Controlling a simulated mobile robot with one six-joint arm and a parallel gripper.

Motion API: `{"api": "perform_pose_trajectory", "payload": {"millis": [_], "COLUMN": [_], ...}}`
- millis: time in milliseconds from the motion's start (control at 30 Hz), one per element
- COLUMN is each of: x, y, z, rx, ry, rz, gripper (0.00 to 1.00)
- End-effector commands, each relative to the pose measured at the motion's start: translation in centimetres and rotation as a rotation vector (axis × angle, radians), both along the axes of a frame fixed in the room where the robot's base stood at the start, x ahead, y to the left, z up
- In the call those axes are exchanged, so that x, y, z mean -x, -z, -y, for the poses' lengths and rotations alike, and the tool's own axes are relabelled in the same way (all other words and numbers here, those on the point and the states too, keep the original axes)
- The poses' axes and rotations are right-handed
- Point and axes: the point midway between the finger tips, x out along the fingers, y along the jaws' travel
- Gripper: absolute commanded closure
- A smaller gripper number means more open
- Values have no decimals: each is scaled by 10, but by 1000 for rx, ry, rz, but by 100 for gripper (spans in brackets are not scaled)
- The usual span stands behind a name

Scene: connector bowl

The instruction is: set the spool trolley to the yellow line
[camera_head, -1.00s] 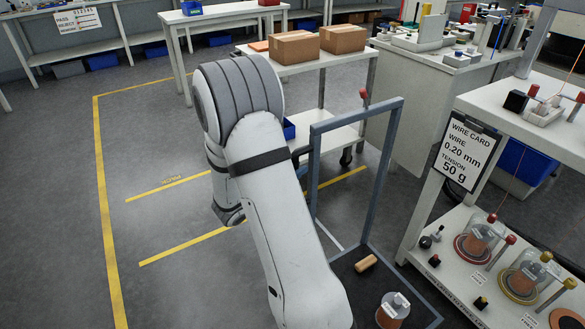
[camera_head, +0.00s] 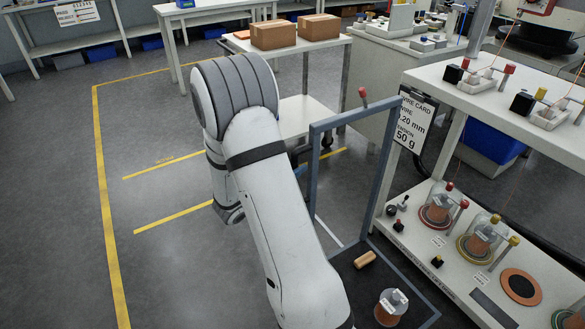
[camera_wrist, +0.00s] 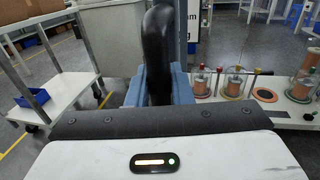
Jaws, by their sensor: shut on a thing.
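The spool trolley (camera_head: 350,273) has a dark deck and a tall blue-grey frame (camera_head: 317,160) at its far side. A copper spool under a clear cover (camera_head: 391,306) and a wooden roller (camera_head: 365,259) are on the deck. In the wrist view my gripper (camera_wrist: 158,90) is shut around an upright black grip (camera_wrist: 158,45), which seems to belong to the trolley. My arm hides the gripper in the head view.
A white bench (camera_head: 450,265) with several spools and a wire card (camera_head: 412,120) stands close on the trolley's right. A white table (camera_head: 295,117) with cartons (camera_head: 281,32) stands beyond it. Floor on the left (camera_head: 60,200) is clear.

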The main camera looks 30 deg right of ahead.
Motion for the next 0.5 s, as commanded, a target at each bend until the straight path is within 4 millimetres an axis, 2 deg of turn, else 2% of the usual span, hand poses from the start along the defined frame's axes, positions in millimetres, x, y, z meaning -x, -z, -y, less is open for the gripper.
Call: {"api": "perform_pose_trajectory", "payload": {"millis": [467,500], "x": [-1,-1], "y": [1,1], "z": [-2,-2], "rx": [-1,-1], "ry": [-4,-5], "rz": [-1,-1], "gripper": [100,78]}}
